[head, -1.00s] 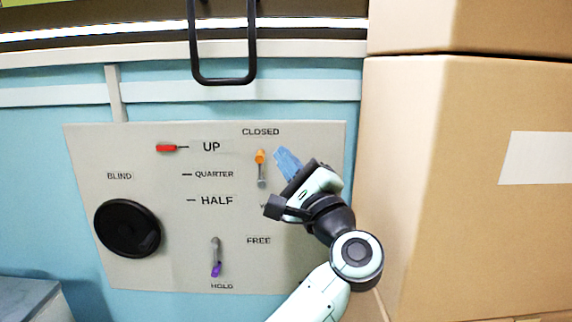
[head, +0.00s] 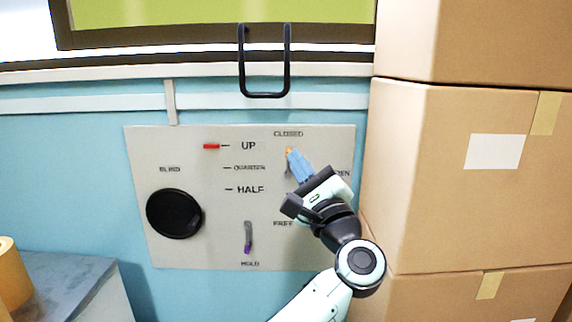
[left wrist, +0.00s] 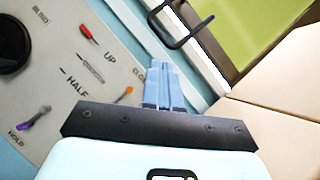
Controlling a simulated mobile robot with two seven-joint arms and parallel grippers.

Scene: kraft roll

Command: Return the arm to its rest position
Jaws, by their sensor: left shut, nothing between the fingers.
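My left gripper (head: 299,166) is in front of the grey control panel (head: 190,252), with its blue fingers together and nothing between them. In the head view its fingertips overlap the orange-tipped lever (head: 289,150) under the CLOSED label. In the left wrist view the gripper (left wrist: 162,82) points up towards the wall, and the orange lever tip (left wrist: 124,95) shows to its left, apart from the fingers. The purple-tipped lever (head: 248,244) points down towards HOLD. The red marker (head: 211,146) is level with UP. My right gripper is not in view.
Stacked cardboard boxes (head: 420,180) stand close on the right of my arm. A black handle (head: 264,94) sticks out below the window. A black round knob (head: 174,213) is on the panel's left. A grey surface (head: 75,275) with a tan roll (head: 12,275) is at lower left.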

